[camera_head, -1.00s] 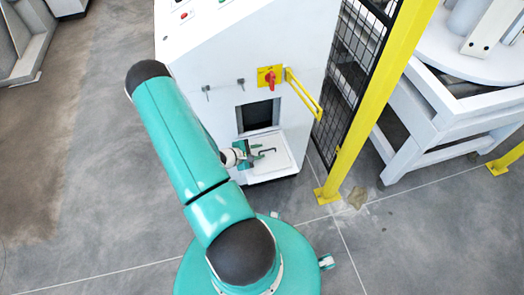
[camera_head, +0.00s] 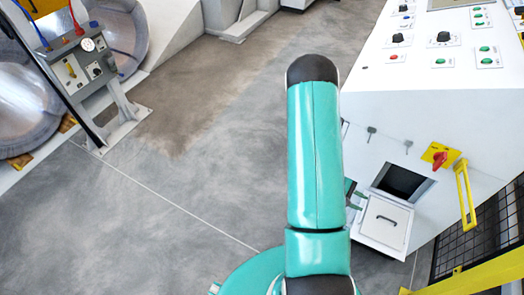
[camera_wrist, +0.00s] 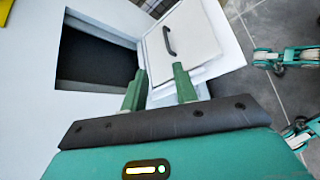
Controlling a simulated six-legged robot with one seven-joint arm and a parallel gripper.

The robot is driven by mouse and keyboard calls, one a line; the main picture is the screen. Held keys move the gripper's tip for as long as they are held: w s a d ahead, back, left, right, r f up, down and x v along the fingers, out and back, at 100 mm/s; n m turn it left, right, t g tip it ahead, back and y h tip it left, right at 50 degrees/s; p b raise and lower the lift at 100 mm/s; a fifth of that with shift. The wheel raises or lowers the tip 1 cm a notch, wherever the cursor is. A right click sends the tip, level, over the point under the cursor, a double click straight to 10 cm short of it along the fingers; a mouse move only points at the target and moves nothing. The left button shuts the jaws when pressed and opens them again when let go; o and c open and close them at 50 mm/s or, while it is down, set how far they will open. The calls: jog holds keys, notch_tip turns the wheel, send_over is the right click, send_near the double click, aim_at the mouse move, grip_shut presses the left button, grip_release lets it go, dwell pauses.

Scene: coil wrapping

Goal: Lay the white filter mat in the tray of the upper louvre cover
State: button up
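A white panel with a dark handle (camera_head: 384,236) sticks out below a dark square opening (camera_head: 402,181) in the white cabinet, apparently the louvre cover. In the wrist view the panel (camera_wrist: 205,30) lies just beyond my fingertips, with its handle (camera_wrist: 168,41) ahead of them. I cannot make out a separate white filter mat or the tray's inside. My gripper (camera_head: 358,197) is at the panel's left edge in the head view, partly hidden by my arm. In the wrist view my gripper (camera_wrist: 159,70) has its green fingers apart, with nothing seen held between them.
The cabinet (camera_head: 370,100) carries a red rotary switch (camera_head: 440,159) and a yellow bar handle (camera_head: 466,194) right of the opening. Yellow rail and black mesh (camera_head: 480,235) stand at lower right. The floor (camera_head: 200,150) to the left is clear.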

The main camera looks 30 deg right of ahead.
jog(key=w+a+r+m+t+y, duration=0.1)
jog(key=w+a+r+m+t, duration=0.1)
jog(key=w+a+r, duration=0.7)
jog(key=w+a+r+m+t+y, duration=0.2)
jog(key=w+a+r, duration=0.2)
jog(key=r, duration=0.9)
jog(key=s+a+r+n+t+y, duration=0.1)
jog(key=a+r+t+y, duration=0.2)
jog(key=a+r, duration=0.7)
jog(key=s+a+r+t+y, duration=0.1)
jog(key=a+r+t+y, duration=0.2)
jog(key=a, duration=1.2)
notch_tip(320, 180, up, 7)
jog(key=t, duration=0.3)
jog(key=shift+s+a+f+n, duration=0.15)
jog(key=shift+s+n, duration=0.25)
jog(key=shift+d, duration=0.2)
